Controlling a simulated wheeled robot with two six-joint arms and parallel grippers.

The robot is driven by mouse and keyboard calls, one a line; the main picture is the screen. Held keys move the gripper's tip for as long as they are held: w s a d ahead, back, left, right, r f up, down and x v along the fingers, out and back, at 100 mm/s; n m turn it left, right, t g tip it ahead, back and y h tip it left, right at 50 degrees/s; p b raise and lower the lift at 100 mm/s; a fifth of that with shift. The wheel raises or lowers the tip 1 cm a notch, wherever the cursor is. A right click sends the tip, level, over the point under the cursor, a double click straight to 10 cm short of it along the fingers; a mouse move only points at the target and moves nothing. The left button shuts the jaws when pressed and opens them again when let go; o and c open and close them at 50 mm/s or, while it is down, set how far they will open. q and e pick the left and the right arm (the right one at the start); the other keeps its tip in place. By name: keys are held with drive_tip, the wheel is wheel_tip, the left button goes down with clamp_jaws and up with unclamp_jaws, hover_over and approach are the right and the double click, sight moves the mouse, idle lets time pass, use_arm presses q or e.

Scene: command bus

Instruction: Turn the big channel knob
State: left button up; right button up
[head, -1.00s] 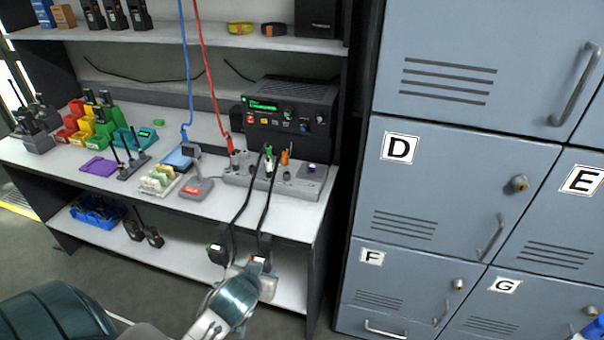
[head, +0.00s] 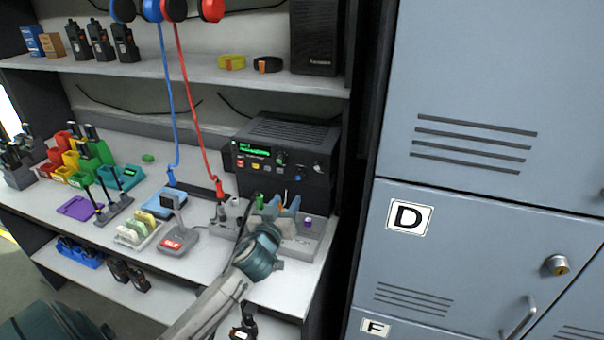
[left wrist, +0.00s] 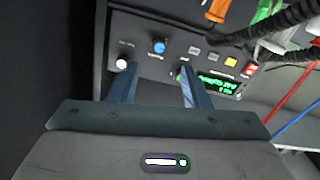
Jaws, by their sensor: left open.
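The black radio (head: 285,130) stands on the bench with its front panel facing me and a lit green display. The big channel knob (head: 281,158) is the dark round knob just right of the display. In the left wrist view the panel appears turned over, and the knob is largely hidden behind one finger. My left gripper (head: 279,207) is open and empty, in front of and below the radio panel in the head view. In the left wrist view its fingers (left wrist: 160,72) point at the panel, with the blue knob (left wrist: 158,46) showing between them. My right gripper is not in view.
A grey strip with plugs and a purple knob (head: 308,221) lies below the radio, close to my left gripper. Blue and red cords (head: 196,110) hang to its left. A desk microphone (head: 178,238) stands left. Grey lockers (head: 450,240) fill the right.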

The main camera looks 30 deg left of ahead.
sight(298, 178)
use_arm(q)
drive_tip(key=p+x, duration=0.1)
drive_tip(key=x, duration=0.3)
drive_tip(key=p+x, duration=0.2)
drive_tip(key=x, duration=0.2)
drive_tip(key=shift+w+a+r, duration=0.15)
drive_tip(key=shift+w+r, duration=0.05)
drive_tip(key=shift+w, duration=0.2)
drive_tip(key=shift+w+a, duration=0.15)
drive_tip(key=shift+w, duration=0.45)
drive_tip(key=shift+c, duration=0.4)
clamp_jaws()
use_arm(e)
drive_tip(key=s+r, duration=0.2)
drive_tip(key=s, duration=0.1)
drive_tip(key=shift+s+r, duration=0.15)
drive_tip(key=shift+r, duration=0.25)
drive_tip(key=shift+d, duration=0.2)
